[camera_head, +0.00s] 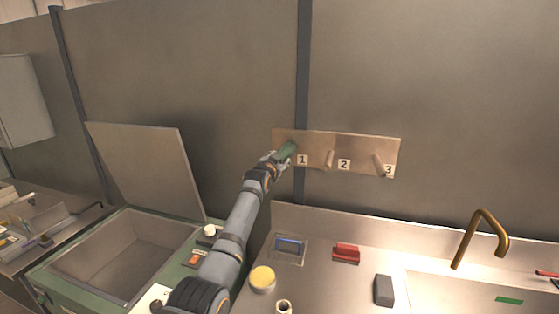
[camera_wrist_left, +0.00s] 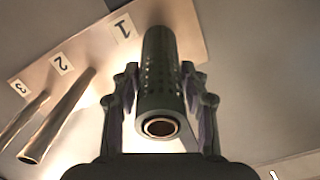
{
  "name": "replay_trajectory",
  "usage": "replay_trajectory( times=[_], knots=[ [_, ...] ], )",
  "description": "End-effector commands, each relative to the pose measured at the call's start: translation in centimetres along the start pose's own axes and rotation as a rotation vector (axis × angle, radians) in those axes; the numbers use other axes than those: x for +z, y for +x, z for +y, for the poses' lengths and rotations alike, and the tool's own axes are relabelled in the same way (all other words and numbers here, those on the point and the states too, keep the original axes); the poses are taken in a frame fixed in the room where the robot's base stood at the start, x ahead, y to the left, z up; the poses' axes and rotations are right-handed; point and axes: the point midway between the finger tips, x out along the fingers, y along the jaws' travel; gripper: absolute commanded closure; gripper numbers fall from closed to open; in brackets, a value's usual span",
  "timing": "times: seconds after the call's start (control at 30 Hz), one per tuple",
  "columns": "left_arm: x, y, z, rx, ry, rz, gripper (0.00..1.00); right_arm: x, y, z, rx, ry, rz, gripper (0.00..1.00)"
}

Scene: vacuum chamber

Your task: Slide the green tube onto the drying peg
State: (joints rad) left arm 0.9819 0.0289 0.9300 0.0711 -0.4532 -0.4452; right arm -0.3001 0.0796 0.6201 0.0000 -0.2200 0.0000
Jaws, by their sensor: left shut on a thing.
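The green tube (camera_head: 287,150) is held by my left gripper (camera_head: 270,162) at the left end of the wooden peg board (camera_head: 361,146), beside label 1. In the left wrist view the perforated tube (camera_wrist_left: 158,75) sits between the two fingers of my gripper (camera_wrist_left: 158,105), which is shut on it. Its far end meets or nearly meets the board (camera_wrist_left: 92,45). Its near end shows a pale ring with a brownish centre; I cannot tell whether this is a peg inside. No separate peg shows beside label 1. My right gripper is out of view.
Bare pegs stand by label 2 (camera_head: 329,158) and label 3 (camera_head: 379,164). Below are a sink counter with a brass tap (camera_head: 478,230), a red block (camera_head: 346,253), a dark grey block (camera_head: 384,290) and a yellow-lidded jar (camera_head: 262,279). An open green chest (camera_head: 85,290) stands left.

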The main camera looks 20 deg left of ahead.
Motion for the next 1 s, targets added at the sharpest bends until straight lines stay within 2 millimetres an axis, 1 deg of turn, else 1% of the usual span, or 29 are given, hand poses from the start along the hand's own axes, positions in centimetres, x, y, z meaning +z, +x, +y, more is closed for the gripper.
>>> replay_trajectory(
  times=[0.37,0.67,0.7,0.87,1.0],
  knots=[
    [0.04,0.02,-0.02,-0.001,0.000,0.000,0.92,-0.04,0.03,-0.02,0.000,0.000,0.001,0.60],
    [0.05,0.68,0.02,0.000,-0.001,0.001,0.92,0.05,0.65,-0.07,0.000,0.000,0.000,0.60],
    [0.01,0.65,0.00,0.000,-0.001,0.001,0.50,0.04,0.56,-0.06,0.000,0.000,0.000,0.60],
    [0.01,0.64,0.00,0.000,0.000,0.000,0.29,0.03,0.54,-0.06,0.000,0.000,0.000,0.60],
    [0.02,0.64,0.00,0.000,0.000,0.000,0.29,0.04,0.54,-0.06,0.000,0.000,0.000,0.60]
  ],
)
